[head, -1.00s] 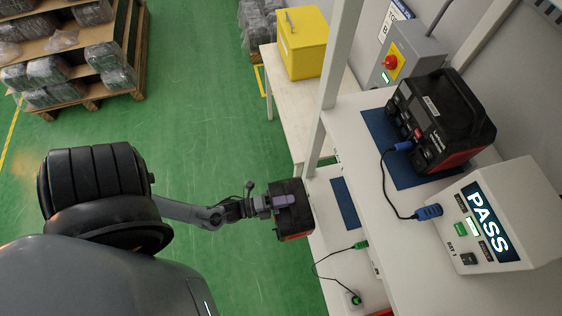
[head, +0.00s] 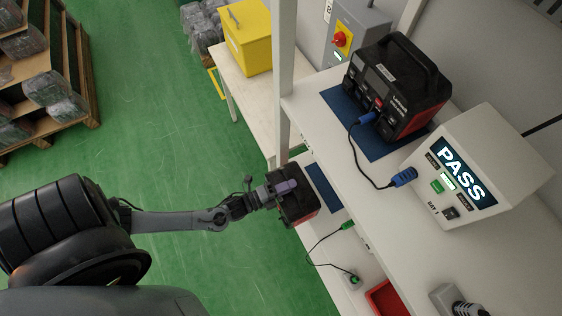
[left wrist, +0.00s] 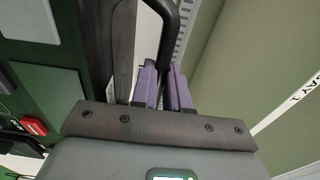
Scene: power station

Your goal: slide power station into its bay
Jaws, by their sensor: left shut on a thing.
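A black and red power station (head: 301,208) hangs from my left gripper (head: 284,188) at the edge of the lower shelf (head: 345,248). In the left wrist view, the purple fingers (left wrist: 165,88) are shut on its black handle (left wrist: 167,25). A blue mat (head: 322,186) lies on the lower shelf just right of the held station. A green-tipped cable (head: 347,225) lies on that shelf, below the mat in the picture. Whether the station's underside touches the shelf is hidden. My right gripper is not in view.
Another power station (head: 400,90) sits on a blue mat on the upper shelf, cabled to a tester (head: 480,170) reading PASS. A white upright post (head: 284,80) stands close beyond the held station. A yellow box (head: 243,38) sits on a side table. Green floor is open at left.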

